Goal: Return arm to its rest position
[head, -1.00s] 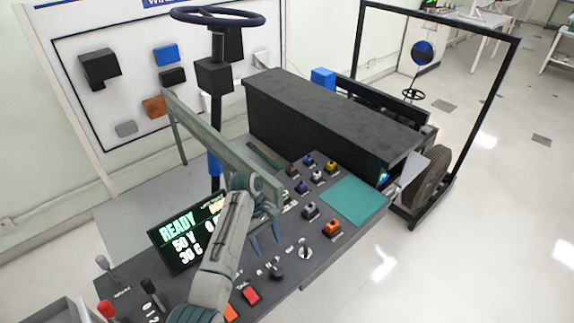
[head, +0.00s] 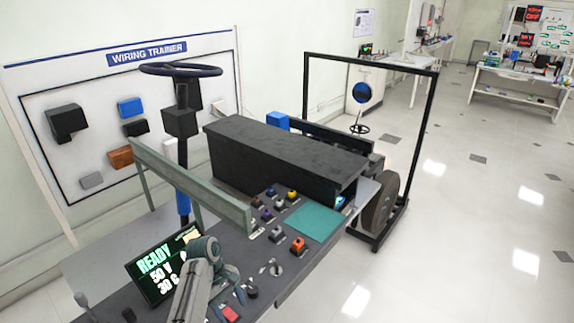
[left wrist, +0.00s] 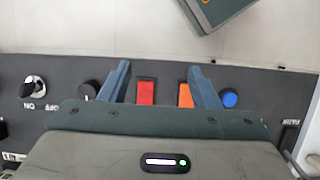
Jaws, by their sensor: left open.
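My left arm (head: 200,273) reaches in from the bottom of the head view, in front of the lit READY display (head: 160,265). My left gripper, low over the control panel (head: 262,252), is partly hidden by the arm there. In the left wrist view my left gripper (left wrist: 158,72) is open and empty, its two blue-grey fingers apart. The red rocker switch (left wrist: 146,92) and orange rocker switch (left wrist: 185,95) show between the fingers. I cannot tell the height above the panel. My right gripper is not in view.
A grey-green rail (head: 190,185) stands above the panel. Behind it are a long black box (head: 285,155), a steering wheel (head: 181,69) and a wiring trainer board (head: 75,80). A black frame (head: 430,110) stands at right. The floor (head: 470,220) right of the rig is clear.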

